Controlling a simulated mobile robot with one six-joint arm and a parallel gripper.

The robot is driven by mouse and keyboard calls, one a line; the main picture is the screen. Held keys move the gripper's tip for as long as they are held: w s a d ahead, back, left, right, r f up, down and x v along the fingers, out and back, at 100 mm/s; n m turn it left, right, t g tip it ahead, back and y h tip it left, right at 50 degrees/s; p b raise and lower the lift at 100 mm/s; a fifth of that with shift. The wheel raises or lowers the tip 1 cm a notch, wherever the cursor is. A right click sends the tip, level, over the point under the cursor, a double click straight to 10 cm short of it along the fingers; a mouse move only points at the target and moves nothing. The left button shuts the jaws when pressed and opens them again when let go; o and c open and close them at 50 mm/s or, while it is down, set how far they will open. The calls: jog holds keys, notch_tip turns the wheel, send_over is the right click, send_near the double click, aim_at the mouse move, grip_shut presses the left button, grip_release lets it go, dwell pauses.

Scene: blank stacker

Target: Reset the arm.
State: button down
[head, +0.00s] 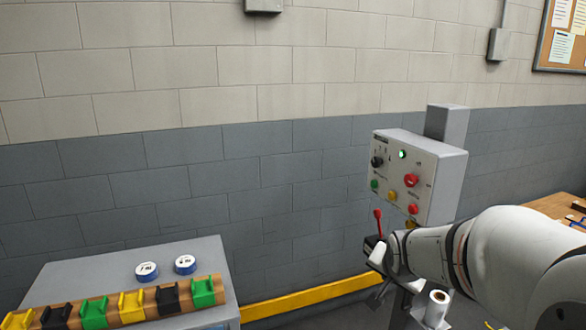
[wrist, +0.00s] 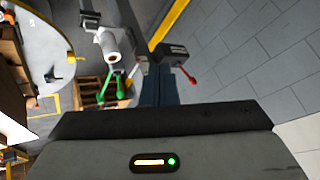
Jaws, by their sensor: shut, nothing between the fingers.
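My gripper (wrist: 160,72) shows in the wrist view as dark fingers, closed together with nothing between them. In the head view my white arm reaches in from the right, and its end is in front of the post below the control panel (head: 405,182). A dark box with a red lever (head: 378,215) is beside the arm's end. The box also shows just beyond the fingertips in the wrist view, with its red lever (wrist: 189,77) to their right. I cannot tell whether the fingers touch the box.
A grey stand (head: 205,255) at the lower left holds a row of coloured blocks (head: 131,306) and two blue-and-white rolls (head: 147,272). A white roll (head: 437,308) is below my arm. A yellow rail (head: 305,299) runs along the wall's base. Green levers (wrist: 120,85) show in the wrist view.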

jog(key=s+a+r+n+g+p, duration=0.1)
jog(key=s+a+n+g, duration=0.1)
jog(key=s, duration=0.8)
jog(key=s+a+r+n+g+y+p, duration=0.1)
jog(key=s+a+n+g+p, duration=0.1)
jog(key=s, duration=0.9)
jog(key=a+n+g, duration=0.1)
jog(key=a+n, duration=0.1)
jog(key=n, duration=0.1)
jog(key=shift+r+n, duration=0.2)
jog(key=shift+n, duration=0.2)
jog(key=c, duration=2.1)
grip_release()
